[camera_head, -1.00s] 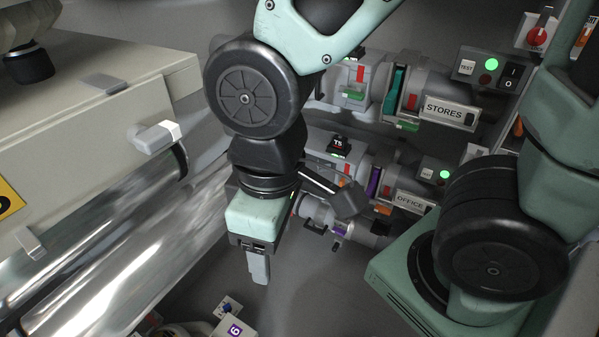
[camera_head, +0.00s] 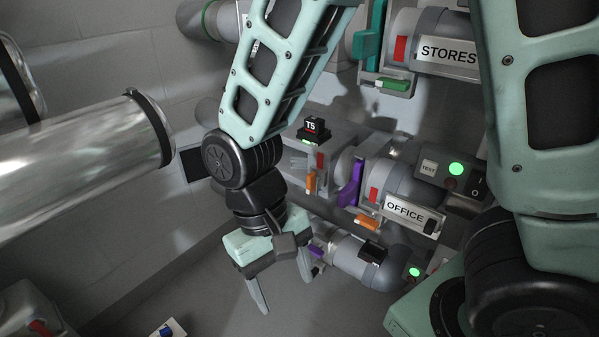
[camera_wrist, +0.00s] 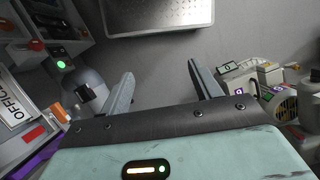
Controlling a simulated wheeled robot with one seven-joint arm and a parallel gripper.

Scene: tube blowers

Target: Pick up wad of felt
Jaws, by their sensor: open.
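I cannot make out a wad of felt in either view. My gripper (camera_head: 284,293) hangs down with its two fingers spread, in front of the lower pipes and above the grey floor. In the wrist view my gripper (camera_wrist: 161,75) is open, with only bare grey floor showing between its fingers.
The OFFICE pipe (camera_head: 397,185) and STORES pipe (camera_head: 408,32) line the right wall. A T5 unit (camera_head: 313,130) stands left of the purple plate (camera_head: 350,183). A silver tube (camera_head: 75,170) juts from the left. Numbered pale blocks (camera_wrist: 240,88) and a metal panel (camera_wrist: 120,25) border clear floor.

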